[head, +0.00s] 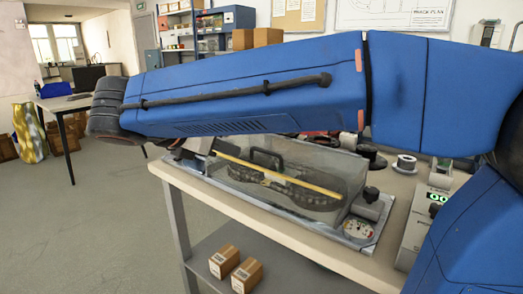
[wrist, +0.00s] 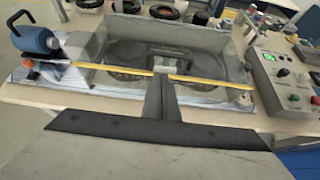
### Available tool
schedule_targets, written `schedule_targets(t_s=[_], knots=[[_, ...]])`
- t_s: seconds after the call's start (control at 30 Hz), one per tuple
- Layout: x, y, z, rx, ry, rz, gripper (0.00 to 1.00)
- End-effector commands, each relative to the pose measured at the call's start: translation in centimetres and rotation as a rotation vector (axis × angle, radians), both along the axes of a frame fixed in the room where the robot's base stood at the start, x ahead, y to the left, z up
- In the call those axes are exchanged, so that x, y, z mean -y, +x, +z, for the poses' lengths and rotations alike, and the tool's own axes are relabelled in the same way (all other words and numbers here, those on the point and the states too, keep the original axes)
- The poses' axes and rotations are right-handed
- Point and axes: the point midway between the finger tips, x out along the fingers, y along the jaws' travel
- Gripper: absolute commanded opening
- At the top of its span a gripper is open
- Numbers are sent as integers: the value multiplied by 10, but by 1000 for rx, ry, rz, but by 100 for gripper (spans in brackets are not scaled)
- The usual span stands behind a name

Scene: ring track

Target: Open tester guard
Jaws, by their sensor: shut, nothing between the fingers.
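The tester (head: 345,232) is on the bench, with a clear guard (head: 318,165) over a dark belt-like mechanism. A yellow strip (head: 280,175) runs along the guard, and a black arched handle (head: 267,158) shows beside it. In the wrist view the guard (wrist: 215,45) stands ahead with its yellow strip (wrist: 205,79) crossing the picture. The guard appears down. My gripper (wrist: 164,74) is shut and empty, its fingertips overlapping the strip near its middle; I cannot tell whether they touch. In the head view my arm hides the gripper.
A control box with a green display (head: 432,205) stands on the bench right of the tester; it also shows in the wrist view (wrist: 285,82). A blue rounded part (wrist: 36,40) is at the tester's left. Cartons (head: 234,268) lie on the lower shelf. Floor at left is open.

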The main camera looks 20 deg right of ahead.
Motion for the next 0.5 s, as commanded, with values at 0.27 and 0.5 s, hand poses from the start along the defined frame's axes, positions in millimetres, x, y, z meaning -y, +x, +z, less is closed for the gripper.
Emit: schedule_targets(t_s=[0.27, 0.5], knots=[[15, 10, -10, -2, -7, 1, 0], [42, 28, -29, -1, -6, -1, 0]])
